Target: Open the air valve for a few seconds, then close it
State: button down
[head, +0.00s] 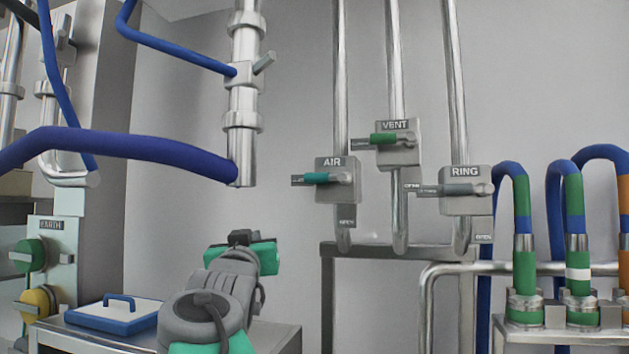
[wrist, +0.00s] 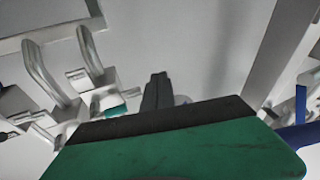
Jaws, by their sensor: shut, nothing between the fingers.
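The air valve (head: 337,165) is a grey box labelled AIR on a vertical steel pipe in the head view. Its teal-gripped handle (head: 317,178) lies level and points left. My gripper (wrist: 157,77) shows in the wrist view as dark fingers, shut together and empty. In the head view my arm is at lower centre, below and left of the air valve, and the fingertips are hidden. A teal handle piece (wrist: 115,110) shows left of the fingers in the wrist view; I cannot tell which valve it belongs to.
The vent valve (head: 397,155) and ring valve (head: 466,202) sit right of the air valve, with level handles. A blue hose (head: 120,145) crosses at left. Several hoses with green fittings (head: 524,270) stand at right.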

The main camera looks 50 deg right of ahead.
jog(key=s+d+r+m+g+h, duration=0.4)
jog(key=s+r+h, duration=0.4)
jog(key=r, duration=0.5)
notch_tip(320, 180, up, 5)
jog(key=m+p, duration=0.1)
jog(key=p, duration=0.4)
send_over(326, 178)
jog(key=a, duration=0.3)
jog(key=shift+t+y, duration=0.4)
jog(key=f, duration=0.2)
jog(key=w+f, duration=0.1)
jog(key=f, duration=0.1)
jog(key=shift+d, duration=0.4)
jog(key=shift+w+f+n, duration=0.15)
jog(key=shift+n, duration=0.35)
